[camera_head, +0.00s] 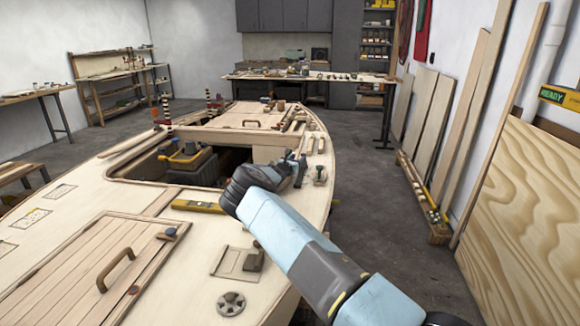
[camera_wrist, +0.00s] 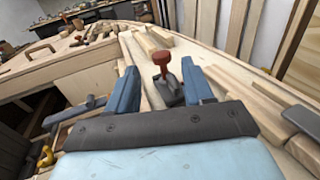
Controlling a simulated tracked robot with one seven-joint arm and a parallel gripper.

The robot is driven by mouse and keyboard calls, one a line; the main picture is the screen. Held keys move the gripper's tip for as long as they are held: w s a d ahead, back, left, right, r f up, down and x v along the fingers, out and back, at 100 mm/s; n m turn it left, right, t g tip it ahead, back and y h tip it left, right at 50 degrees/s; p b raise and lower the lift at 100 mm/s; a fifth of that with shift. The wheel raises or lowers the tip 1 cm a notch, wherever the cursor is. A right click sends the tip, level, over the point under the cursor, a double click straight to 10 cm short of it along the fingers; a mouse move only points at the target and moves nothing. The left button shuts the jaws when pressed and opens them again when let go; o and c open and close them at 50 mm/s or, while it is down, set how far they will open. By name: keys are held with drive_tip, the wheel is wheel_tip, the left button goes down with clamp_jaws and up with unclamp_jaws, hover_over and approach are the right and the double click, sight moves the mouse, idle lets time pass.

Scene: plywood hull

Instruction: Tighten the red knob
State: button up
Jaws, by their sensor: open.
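The red knob (camera_wrist: 162,61) stands upright on a dark base (camera_wrist: 169,90) on the pale wooden deck in the wrist view. My gripper (camera_wrist: 160,68) is open, with one blue-grey finger to the left of the knob and the other to the right. The knob shows in the gap between the fingers, apparently beyond the tips, and I see no contact. In the head view my gripper (camera_head: 300,166) is over the right side of the plywood hull (camera_head: 180,260). I cannot make out the red knob there.
An open hatch with a yellow-handled toolbox (camera_head: 187,157) lies left of my gripper. A yellow level (camera_head: 198,206) lies at its near edge. A small fitting (camera_head: 320,175) is just right of my gripper. Wood strips (camera_wrist: 238,97) lie right of the knob. Boards lean on the right wall.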

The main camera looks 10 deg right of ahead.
drive_tip(key=v, duration=0.7)
drive_tip(key=shift+o, duration=0.3)
drive_tip(key=shift+s+d+r+g, duration=0.1)
drive_tip(key=shift+d+r+g, duration=0.05)
drive_tip(key=shift+r+g, duration=0.3)
wheel_tip(320, 180, up, 5)
drive_tip(key=s+g+y, duration=0.1)
drive_tip(key=g+y, duration=0.1)
drive_tip(key=g, duration=0.1)
approach(303, 154)
drive_tip(key=shift+y, duration=0.3)
drive_tip(key=x, duration=0.8)
drive_tip(key=shift+s+d+r, duration=0.1)
